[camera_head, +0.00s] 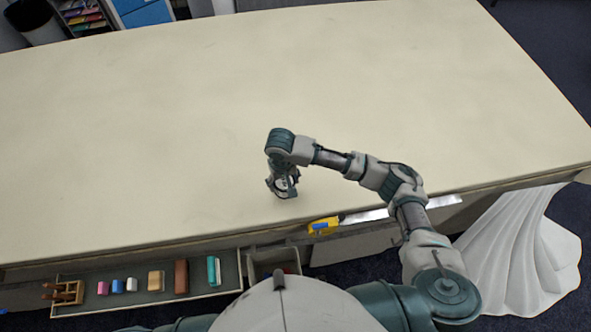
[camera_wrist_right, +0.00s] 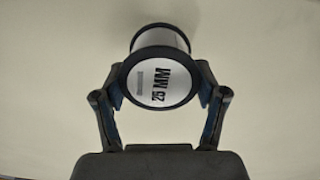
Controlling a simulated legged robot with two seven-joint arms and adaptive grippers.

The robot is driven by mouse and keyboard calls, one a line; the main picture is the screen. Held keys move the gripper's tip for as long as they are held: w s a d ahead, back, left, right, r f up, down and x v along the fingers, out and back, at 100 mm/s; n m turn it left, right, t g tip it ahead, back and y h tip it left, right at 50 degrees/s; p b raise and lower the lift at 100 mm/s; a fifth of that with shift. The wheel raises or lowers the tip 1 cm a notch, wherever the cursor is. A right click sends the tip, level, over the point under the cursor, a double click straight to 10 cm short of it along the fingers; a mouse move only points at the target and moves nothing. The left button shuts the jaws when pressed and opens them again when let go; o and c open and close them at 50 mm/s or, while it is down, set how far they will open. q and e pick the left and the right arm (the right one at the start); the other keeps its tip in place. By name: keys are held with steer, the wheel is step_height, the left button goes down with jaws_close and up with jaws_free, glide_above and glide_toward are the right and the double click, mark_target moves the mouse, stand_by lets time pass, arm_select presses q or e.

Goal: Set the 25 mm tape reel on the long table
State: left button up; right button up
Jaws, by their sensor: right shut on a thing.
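The 25 mm tape reel (camera_wrist_right: 158,80) is white with black rims and "25 MM" printed on its end face. My right gripper (camera_wrist_right: 160,92) is shut on it, one finger on each side, in the right wrist view. In the head view the right gripper (camera_head: 284,188) points down over the long table (camera_head: 150,130) near its front edge. The reel (camera_head: 283,184) shows there only in part between the fingers. I cannot tell whether the reel touches the tabletop. My left gripper is not in view.
The tabletop around the gripper is bare. An open drawer (camera_head: 200,302) below the front edge holds several small coloured blocks and a wooden rack (camera_head: 66,292). A yellow and blue thing (camera_head: 323,226) is at the table's front edge. White draped cloth (camera_head: 520,255) hangs at the right.

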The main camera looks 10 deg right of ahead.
steer(key=w+d, duration=0.3)
steer(key=w, duration=0.1)
steer(key=shift+d+f, duration=0.3)
steer(key=shift+d, duration=0.05)
steer(key=shift+w+d+f, duration=0.1)
steer(key=shift+w+d, duration=0.5)
steer(key=shift+w, duration=0.1)
steer(key=shift+f, duration=0.1)
steer(key=f, duration=0.3)
steer(key=shift+a, duration=0.3)
steer(key=shift+f, duration=0.15)
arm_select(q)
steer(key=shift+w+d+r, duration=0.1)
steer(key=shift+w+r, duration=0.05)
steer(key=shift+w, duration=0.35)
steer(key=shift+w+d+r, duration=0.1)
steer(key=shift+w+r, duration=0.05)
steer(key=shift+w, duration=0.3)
arm_select(e)
steer(key=shift+d, duration=0.25)
steer(key=o, duration=1.2)
steer(key=shift+d, duration=0.15)
steer(key=shift+o, duration=0.2)
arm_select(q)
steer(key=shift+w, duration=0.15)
arm_select(e)
steer(key=shift+a, duration=0.2)
